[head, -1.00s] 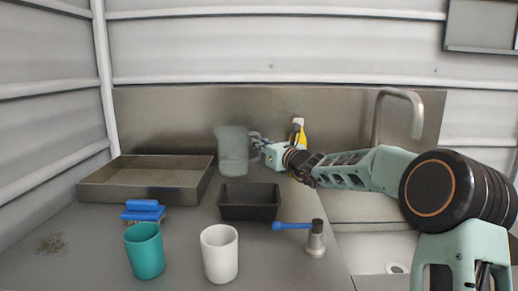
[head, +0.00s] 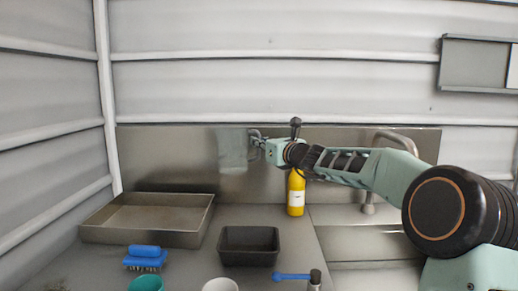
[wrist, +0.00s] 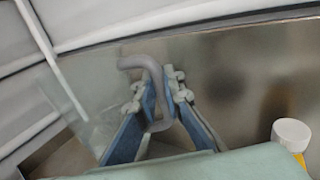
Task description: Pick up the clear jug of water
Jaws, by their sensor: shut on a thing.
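The clear jug (head: 232,152) hangs in front of the metal backsplash in the head view, its base above the counter. It looks roughly upright and is faint against the metal. My gripper (head: 257,138) is at its right side, shut on its handle. In the wrist view, the grey curved handle (wrist: 132,62) passes between the blue-padded fingers of my gripper (wrist: 155,90). The jug's see-through body (wrist: 85,110) is at the left there. I cannot make out the water level.
A wide metal tray (head: 100,236) is at left, a black bin (head: 249,257) below the jug, and a yellow bottle (head: 296,196) under my arm. A blue brush (head: 145,260), teal cup (head: 146,284), white cup (head: 220,286) and blue-handled tool (head: 291,276) are nearer. The faucet (head: 398,141) is at right.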

